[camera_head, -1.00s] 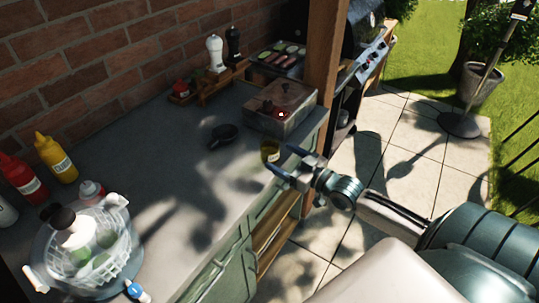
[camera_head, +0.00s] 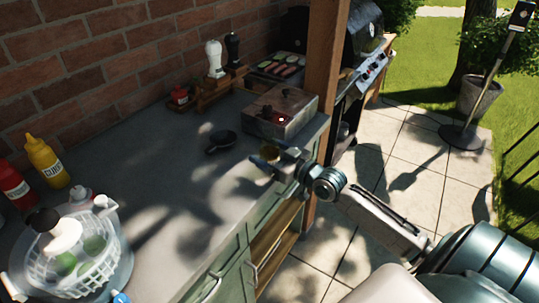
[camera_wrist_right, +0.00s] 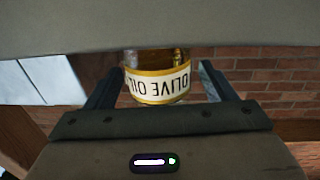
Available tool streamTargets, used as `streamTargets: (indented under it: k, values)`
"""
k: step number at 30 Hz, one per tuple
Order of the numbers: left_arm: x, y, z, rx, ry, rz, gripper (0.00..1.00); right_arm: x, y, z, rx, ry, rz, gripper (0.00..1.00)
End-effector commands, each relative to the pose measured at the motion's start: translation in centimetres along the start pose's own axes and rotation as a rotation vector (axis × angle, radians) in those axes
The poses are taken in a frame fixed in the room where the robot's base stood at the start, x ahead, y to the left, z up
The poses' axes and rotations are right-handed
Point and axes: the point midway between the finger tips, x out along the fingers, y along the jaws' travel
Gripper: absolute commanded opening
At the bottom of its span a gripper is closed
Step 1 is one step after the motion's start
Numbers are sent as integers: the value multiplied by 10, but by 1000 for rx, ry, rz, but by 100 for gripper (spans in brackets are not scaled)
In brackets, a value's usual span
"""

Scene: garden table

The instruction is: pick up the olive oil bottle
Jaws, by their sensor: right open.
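My left gripper is not in view.
A salad spinner (camera_head: 75,255), a yellow squeeze bottle (camera_head: 46,160) and a red one (camera_head: 14,186) are at left. A wooden post (camera_head: 325,85) rises behind the box. The counter's middle is clear.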

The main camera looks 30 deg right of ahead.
Motion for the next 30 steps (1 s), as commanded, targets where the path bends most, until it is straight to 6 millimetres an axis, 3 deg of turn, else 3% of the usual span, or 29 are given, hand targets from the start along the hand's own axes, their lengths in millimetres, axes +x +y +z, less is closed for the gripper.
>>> streamTargets:
  k: [2,10,22,30]
  values:
    - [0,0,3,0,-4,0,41,0,0,0,0,0,0,73]
    - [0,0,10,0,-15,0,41,0,0,0,0,0,0,21]
    - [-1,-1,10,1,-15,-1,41,0,0,-4,0,1,-1,21]
    - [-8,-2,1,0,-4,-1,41,0,0,-19,-2,1,-1,21]
